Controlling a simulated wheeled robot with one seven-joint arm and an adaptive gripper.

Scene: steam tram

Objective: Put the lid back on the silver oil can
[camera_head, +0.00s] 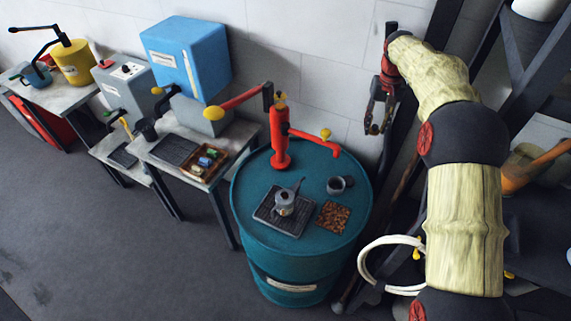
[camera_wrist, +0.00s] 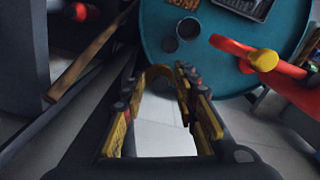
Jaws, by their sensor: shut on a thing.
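A small silver oil can (camera_head: 285,204) with a thin spout stands on a black ribbed mat (camera_head: 270,221) on the teal drum (camera_head: 255,240). My gripper (camera_head: 376,128) hangs to the right of the drum's far edge, well apart from the can. In the wrist view my gripper (camera_wrist: 163,84) has its fingers spread around a tan curved thing (camera_wrist: 157,71) at the tips. I cannot tell whether this is the lid. A dark grey open cup-like vessel (camera_head: 337,186) stands right of the can and also shows in the wrist view (camera_wrist: 187,29).
A red hand pump (camera_head: 280,140) with a sideways spout rises from the back of the drum. A brown speckled patch (camera_head: 333,217) lies at its right front. Side tables (camera_head: 185,148) with tools stand left. Dark metal posts (camera_head: 520,50) are close on the right.

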